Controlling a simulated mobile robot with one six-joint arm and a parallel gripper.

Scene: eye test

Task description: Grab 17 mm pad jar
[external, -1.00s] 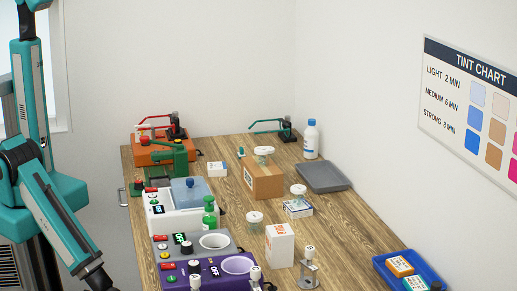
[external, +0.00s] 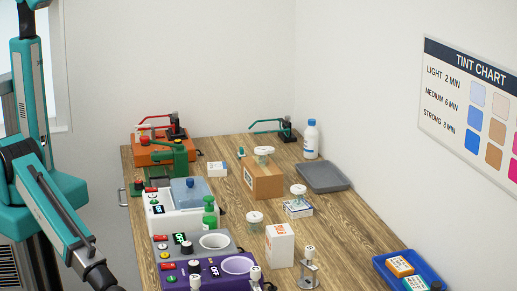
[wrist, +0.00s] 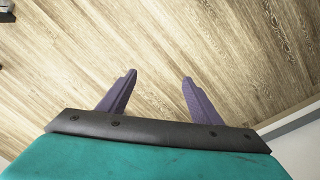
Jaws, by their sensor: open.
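Several small clear jars with white lids show in the external view. One jar (external: 264,151) stands on a cardboard box (external: 264,182), one jar (external: 298,190) on a small white-and-blue box (external: 297,209), and one jar (external: 255,218) on the wooden table. Their labels are too small to read, so I cannot tell which is the 17 mm one. My gripper (wrist: 159,76) is open and empty in the wrist view, its two purple fingers spread above bare wood grain. No jar shows in the wrist view. In the external view my forearm hangs at the lower left, left of the table.
Machines line the table's left side: an orange one (external: 152,150), a white bath (external: 180,218) and a purple unit (external: 205,275). A white carton (external: 279,245), metal stand (external: 308,272), grey tray (external: 324,178), white bottle (external: 311,139) and blue bin (external: 383,263) stand rightward.

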